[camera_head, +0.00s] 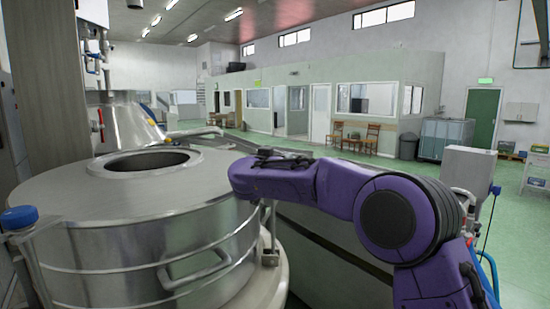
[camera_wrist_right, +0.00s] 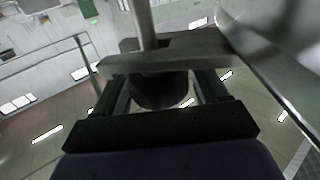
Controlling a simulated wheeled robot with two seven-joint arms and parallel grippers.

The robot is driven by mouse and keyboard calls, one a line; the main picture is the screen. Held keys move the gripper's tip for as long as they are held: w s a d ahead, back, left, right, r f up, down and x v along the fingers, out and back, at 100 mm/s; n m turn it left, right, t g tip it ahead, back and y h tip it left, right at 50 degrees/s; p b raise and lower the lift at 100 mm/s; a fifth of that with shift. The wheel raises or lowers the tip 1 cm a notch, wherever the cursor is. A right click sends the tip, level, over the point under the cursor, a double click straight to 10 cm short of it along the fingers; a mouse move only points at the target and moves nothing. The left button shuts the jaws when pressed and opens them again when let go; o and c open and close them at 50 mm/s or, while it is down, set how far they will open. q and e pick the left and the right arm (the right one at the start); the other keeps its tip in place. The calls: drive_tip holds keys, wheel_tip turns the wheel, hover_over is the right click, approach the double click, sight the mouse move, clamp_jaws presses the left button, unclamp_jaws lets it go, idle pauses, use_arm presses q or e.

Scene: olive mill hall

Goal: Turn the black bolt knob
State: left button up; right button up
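The black bolt knob (camera_wrist_right: 158,90) shows in the right wrist view as a dark, shadowed cylinder under a grey metal bar (camera_wrist_right: 170,58), with a metal rod (camera_wrist_right: 145,22) rising above the bar. My right gripper (camera_wrist_right: 162,82) has one finger on each side of the knob. I cannot tell whether the fingers press on it or stand slightly apart. In the head view my purple right arm reaches left, and its dark gripper (camera_head: 280,153) is mostly hidden at the far right side of the steel vessel (camera_head: 90,210); the knob is hidden there. My left gripper is not in view.
The vessel has a round opening (camera_head: 147,163) on top, a side handle (camera_head: 195,270) and a blue-capped knob (camera_head: 20,217) at its left. A long steel trough (camera_head: 330,225) runs to its right. Open green floor lies beyond, with chairs (camera_head: 360,135) by the office wall.

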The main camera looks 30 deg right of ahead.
drive_tip(key=c, duration=0.7)
drive_tip(key=shift+c, duration=0.2)
